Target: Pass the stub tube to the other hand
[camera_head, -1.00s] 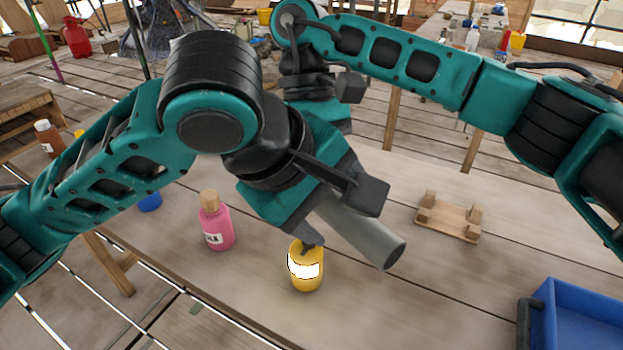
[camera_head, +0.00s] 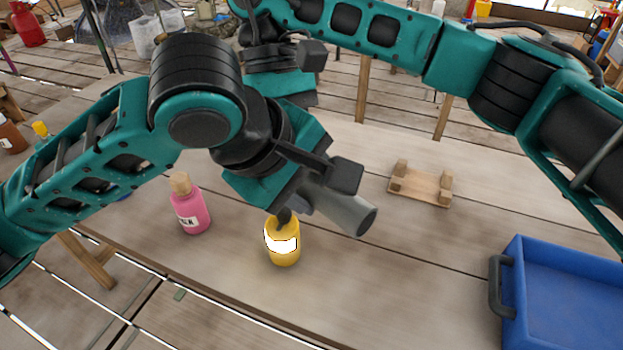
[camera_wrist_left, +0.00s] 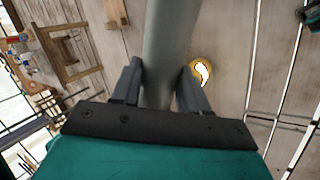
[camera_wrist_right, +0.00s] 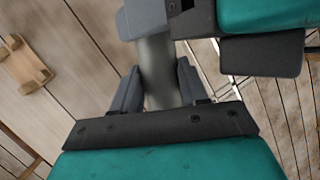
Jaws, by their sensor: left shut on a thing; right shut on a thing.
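The grey stub tube (camera_head: 350,212) is held above the table, its free end pointing to the lower right in the head view. My left gripper (camera_head: 305,192) is shut on the tube; in the left wrist view the tube (camera_wrist_left: 168,45) runs between the left fingers (camera_wrist_left: 160,88). My right gripper (camera_wrist_right: 158,88) is shut on the same tube (camera_wrist_right: 158,62), close to the left gripper, as the right wrist view shows. In the head view the right fingers and the tube's other end are hidden behind my left wrist.
A yellow bottle (camera_head: 284,253) stands close below the tube, with a pink bottle (camera_head: 192,212) to its left. A wooden cradle (camera_head: 420,185) sits to the right on the table. A blue tray (camera_head: 577,290) lies at lower right. Bare table lies between cradle and tray.

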